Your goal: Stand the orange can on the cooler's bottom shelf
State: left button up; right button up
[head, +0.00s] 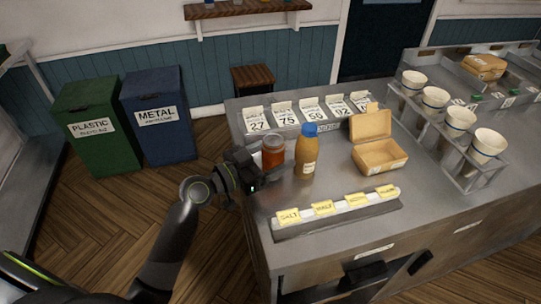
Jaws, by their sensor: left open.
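An orange-red cylinder with a paler top (273,154), which looks like the orange can, stands upright on the steel counter (330,178) near its left edge. My left gripper (256,168) is open at its left side, with the jaws close to its body; I cannot tell whether they touch it or reach around it. The gripper and wrist hide part of the counter edge there. My right gripper is not clearly seen. The cooler and its bottom shelf cannot be made out in this view.
An orange bottle with a blue cap (306,154) stands just right of the cylinder. An open cardboard box (380,158), numbered cards (311,110), a labelled strip (337,214) and a rack of cups (460,118) share the counter. Green (98,138) and blue bins (158,112) stand left.

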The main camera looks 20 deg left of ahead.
pick_arm(q)
jog(key=shift+r, duration=0.1)
jog(key=b+v, duration=0.4)
jog(key=v, duration=0.8)
jog(key=shift+a, duration=0.1)
